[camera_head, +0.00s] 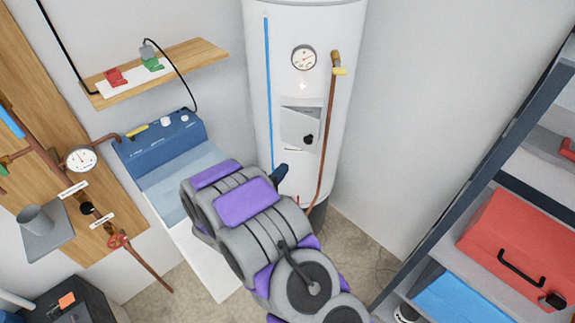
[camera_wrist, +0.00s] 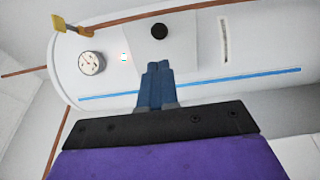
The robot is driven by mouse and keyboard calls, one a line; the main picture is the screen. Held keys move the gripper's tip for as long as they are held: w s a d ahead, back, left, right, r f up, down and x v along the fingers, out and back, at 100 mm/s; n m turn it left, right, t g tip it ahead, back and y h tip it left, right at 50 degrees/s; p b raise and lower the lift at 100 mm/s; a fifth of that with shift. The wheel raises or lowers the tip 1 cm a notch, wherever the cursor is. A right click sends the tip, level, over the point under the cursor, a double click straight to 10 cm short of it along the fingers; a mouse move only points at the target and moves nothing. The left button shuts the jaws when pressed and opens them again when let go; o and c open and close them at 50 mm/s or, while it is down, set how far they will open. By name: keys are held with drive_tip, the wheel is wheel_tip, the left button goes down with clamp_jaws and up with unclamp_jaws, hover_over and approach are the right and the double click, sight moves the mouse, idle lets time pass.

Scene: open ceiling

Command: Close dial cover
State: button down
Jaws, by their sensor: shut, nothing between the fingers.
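The white upright tank (camera_head: 345,30) carries a light grey panel (camera_head: 292,125) with a round black dial (camera_head: 308,140) low on its right side. The panel looks angled out from the tank; I cannot tell for sure which part is the dial cover. In the wrist view, the panel (camera_wrist: 185,40) and the black dial (camera_wrist: 159,31) show just beyond my fingertips. My gripper (camera_head: 281,172) has blue fingers and is below and left of the panel. In the wrist view, my gripper (camera_wrist: 158,68) is shut and empty; its fingers hide part of the panel's edge.
A round gauge (camera_head: 304,57) and a copper pipe (camera_head: 331,120) with a yellow-handled valve (camera_head: 339,71) are on the tank. A wooden shelf (camera_head: 190,55) and blue-topped unit (camera_head: 165,140) stand left. A rack (camera_head: 480,150) with a red toolbox (camera_head: 520,240) stands right.

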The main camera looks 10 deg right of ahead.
drive_tip(key=b, duration=0.2)
approach(315, 138)
drive_tip(key=w, duration=0.2)
drive_tip(key=w+d, duration=0.1)
drive_tip(key=w, duration=0.1)
drive_tip(key=shift+f, duration=0.15)
drive_tip(key=shift+w, duration=0.1)
drive_tip(key=shift+w+d+n+t+y+p, duration=0.3)
drive_tip(key=shift+d+n+t+y, duration=0.1)
drive_tip(key=shift+d+n+y, duration=0.15)
drive_tip(key=shift+w+d+n+t+y+p, duration=0.15)
drive_tip(key=shift+d+n+t+y+p, duration=0.1)
drive_tip(key=shift+d+n+t+y, duration=0.25)
drive_tip(key=shift+w+d+n+t+y, duration=0.3)
drive_tip(key=shift+w+d+n+y, duration=0.25)
drive_tip(key=shift+y, duration=0.4)
drive_tip(key=shift+w+d+n+t+y, duration=0.35)
drive_tip(key=shift+d+n+y, duration=0.2)
drive_tip(key=shift+y, duration=0.35)
drive_tip(key=shift+w+d+y, duration=0.2)
drive_tip(key=shift+w+y, duration=0.05)
drive_tip(key=shift+y, duration=0.05)
drive_tip(key=shift+w+d, duration=0.3)
drive_tip(key=shift+w, duration=0.2)
drive_tip(key=shift+w, duration=0.15)
